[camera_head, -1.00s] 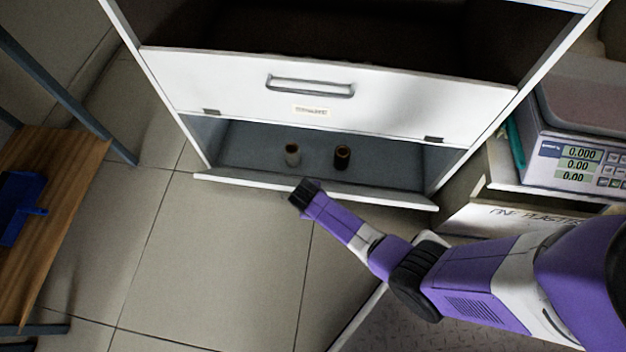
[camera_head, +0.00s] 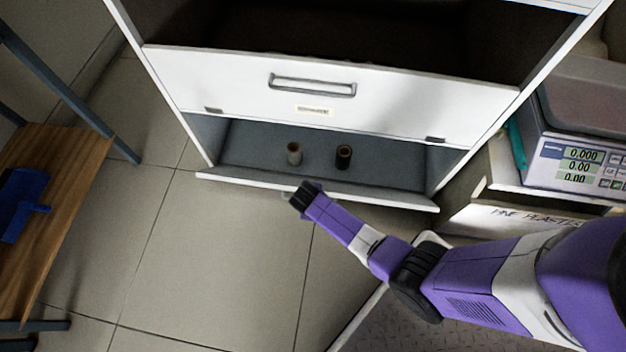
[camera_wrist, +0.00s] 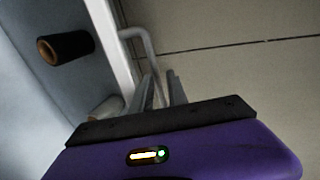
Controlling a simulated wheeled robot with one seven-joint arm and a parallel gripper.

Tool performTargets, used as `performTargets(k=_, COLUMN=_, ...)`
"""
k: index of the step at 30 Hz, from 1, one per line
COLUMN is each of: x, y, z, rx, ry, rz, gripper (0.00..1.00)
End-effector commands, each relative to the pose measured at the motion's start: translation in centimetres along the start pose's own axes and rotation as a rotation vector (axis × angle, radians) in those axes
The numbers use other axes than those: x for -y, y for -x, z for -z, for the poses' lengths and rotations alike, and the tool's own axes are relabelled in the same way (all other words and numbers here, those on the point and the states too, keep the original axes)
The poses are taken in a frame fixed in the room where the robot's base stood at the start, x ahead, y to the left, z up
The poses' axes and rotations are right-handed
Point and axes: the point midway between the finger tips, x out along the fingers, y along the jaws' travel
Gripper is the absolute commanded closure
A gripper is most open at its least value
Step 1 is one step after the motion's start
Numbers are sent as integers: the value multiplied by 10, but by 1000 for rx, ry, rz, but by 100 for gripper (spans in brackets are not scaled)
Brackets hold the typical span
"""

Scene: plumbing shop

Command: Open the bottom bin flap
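The bottom bin flap (camera_head: 394,200) is folded down and outward at the foot of the white cabinet, so the bin's grey inside shows. Its white edge (camera_wrist: 110,42) and grey bar handle (camera_wrist: 142,40) show in the wrist view. My gripper (camera_head: 302,194) is at the flap's outer side, near the middle of its edge. In the wrist view the fingers (camera_wrist: 161,88) are close together with the handle bar running between them, and they look shut on it. The exact contact is partly hidden by the fingers.
In the bin stand a greyish tube (camera_head: 294,153) and a black tube (camera_head: 343,157). Above, another white flap (camera_head: 230,85) with a handle is closed. A scale (camera_head: 575,150) stands right, a wooden bench (camera_head: 60,200) left. The tiled floor (camera_head: 220,260) in front is clear.

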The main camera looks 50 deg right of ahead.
Motion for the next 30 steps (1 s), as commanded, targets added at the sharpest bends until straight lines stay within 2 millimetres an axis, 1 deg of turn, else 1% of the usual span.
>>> performTargets(k=1, x=0, y=-4, z=0, rx=-5, ry=2, rz=0, gripper=68)
performTargets(k=6, x=0, y=-4, z=0, rx=-5, ry=1, rz=0, gripper=68)
performTargets(k=11, x=-1, y=-4, z=0, rx=-4, ry=1, rz=-1, gripper=68)
performTargets(k=14, x=-1, y=-1, z=0, rx=-5, ry=0, rz=-1, gripper=68)
performTargets(k=17, x=-2, y=11, z=0, rx=-5, ry=1, rz=-2, gripper=68)
performTargets(k=24, x=-3, y=53, z=0, rx=-4, ry=0, rz=-4, gripper=68)
performTargets(k=27, x=-3, y=67, z=0, rx=-4, ry=1, rz=-4, gripper=68)
performTargets(k=30, x=-2, y=75, z=0, rx=-3, ry=1, rz=-4, gripper=68)
